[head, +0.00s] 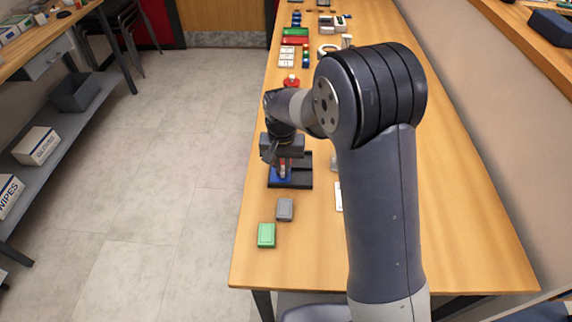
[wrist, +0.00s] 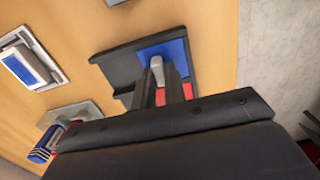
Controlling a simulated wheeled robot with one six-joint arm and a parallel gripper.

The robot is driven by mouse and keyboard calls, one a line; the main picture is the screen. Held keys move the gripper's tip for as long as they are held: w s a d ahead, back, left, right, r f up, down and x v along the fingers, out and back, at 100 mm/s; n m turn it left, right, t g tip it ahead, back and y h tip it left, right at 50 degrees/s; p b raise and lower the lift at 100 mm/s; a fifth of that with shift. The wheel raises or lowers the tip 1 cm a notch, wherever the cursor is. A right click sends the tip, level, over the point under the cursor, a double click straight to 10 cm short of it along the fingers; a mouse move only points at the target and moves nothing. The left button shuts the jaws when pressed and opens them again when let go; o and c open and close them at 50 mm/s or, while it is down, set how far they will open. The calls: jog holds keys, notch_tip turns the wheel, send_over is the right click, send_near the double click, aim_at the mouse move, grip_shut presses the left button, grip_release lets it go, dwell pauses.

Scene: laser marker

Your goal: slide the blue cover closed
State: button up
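The blue cover (wrist: 180,50) lies flat at the right end of a black base (wrist: 118,66) in the wrist view. In the head view the blue cover (head: 279,181) shows at the left of the black base (head: 303,173). A light grey upright piece (wrist: 157,68) stands over the cover's left part, at my fingertips. My gripper (head: 284,166) points down over the cover in the head view. Its dark fingers (wrist: 160,90) are on both sides of the grey piece in the wrist view; whether they press on it is not clear. Red shows between and beside the fingers.
A grey box (head: 285,209) and a green box (head: 266,235) stand in front of the base. A white-framed blue device (wrist: 28,65) sits beyond the base in the wrist view. Red and green trays (head: 295,35) lie farther back. The table's left edge is close to the base.

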jog(key=o, duration=0.5)
jog(key=shift+a, duration=0.2)
jog(key=shift+c, duration=0.2)
notch_tip(320, 180, up, 11)
jog(key=shift+b, duration=0.45)
jog(key=shift+f, duration=0.2)
notch_tip(320, 180, down, 10)
jog(key=shift+f+p, duration=0.15)
jog(key=shift+p, duration=0.3)
jog(key=shift+d+f, duration=0.2)
jog(key=shift+d, duration=0.5)
